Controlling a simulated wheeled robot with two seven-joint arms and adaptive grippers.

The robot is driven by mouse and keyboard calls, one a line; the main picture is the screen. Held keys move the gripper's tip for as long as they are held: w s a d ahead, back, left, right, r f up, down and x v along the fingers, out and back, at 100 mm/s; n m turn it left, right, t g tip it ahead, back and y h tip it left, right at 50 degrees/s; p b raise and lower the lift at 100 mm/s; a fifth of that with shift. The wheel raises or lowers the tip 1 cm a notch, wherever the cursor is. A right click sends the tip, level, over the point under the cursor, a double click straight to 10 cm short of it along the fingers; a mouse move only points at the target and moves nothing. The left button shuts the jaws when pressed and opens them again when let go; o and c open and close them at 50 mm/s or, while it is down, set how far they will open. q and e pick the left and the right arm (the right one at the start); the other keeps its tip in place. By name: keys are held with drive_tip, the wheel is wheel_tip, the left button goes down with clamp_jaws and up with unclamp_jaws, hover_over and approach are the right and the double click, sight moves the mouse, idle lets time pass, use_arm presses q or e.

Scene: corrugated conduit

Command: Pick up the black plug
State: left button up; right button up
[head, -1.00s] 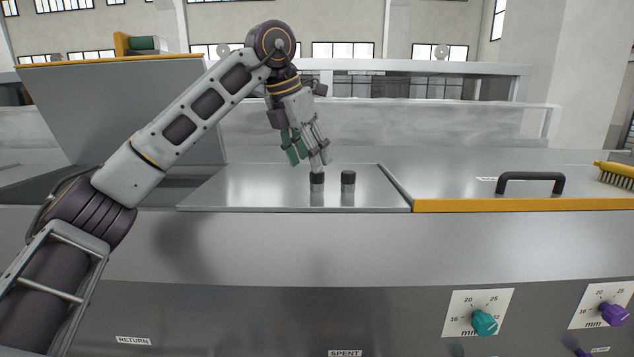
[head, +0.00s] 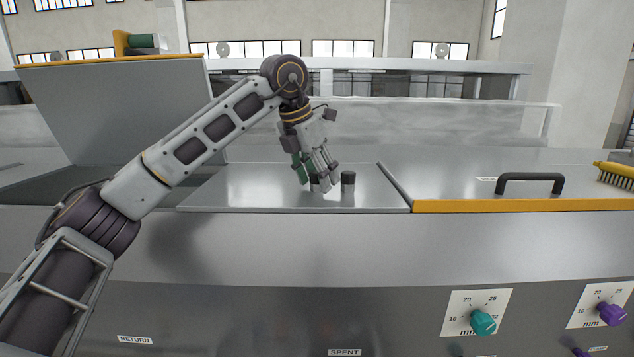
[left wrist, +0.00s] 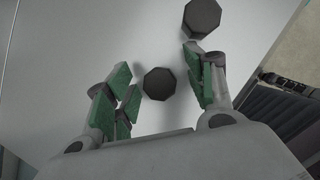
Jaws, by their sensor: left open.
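Two short upright plugs with black tops stand on the metal plate (head: 240,186). In the head view the right plug (head: 348,178) shows fully, with a black top above a grey body. The other, left plug is mostly hidden by my left gripper (head: 317,184). In the left wrist view my left gripper is open, with green-padded fingers. One black eight-sided plug top (left wrist: 159,84) lies between its fingers, with gaps on both sides. The other plug top (left wrist: 202,18) is beyond the right finger, near the top edge. My right gripper is not in view.
A closed cover with a black handle (head: 530,178) and yellow front edge is right of the plate. A yellow brush (head: 615,172) lies at the far right. A raised grey lid (head: 115,105) stands at the left. The plate is clear around the plugs.

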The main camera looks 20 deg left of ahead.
use_arm(q)
drive_tip(key=shift+c, duration=1.2)
drive_tip(key=c, duration=0.8)
drive_tip(key=shift+c, duration=0.4)
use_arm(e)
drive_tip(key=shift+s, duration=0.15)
use_arm(q)
drive_tip(key=shift+r, duration=0.1)
drive_tip(key=shift+r, duration=0.75)
wheel_tip(320, 180, up, 7)
drive_tip(key=shift+f, duration=0.15)
drive_tip(key=shift+r, duration=0.85)
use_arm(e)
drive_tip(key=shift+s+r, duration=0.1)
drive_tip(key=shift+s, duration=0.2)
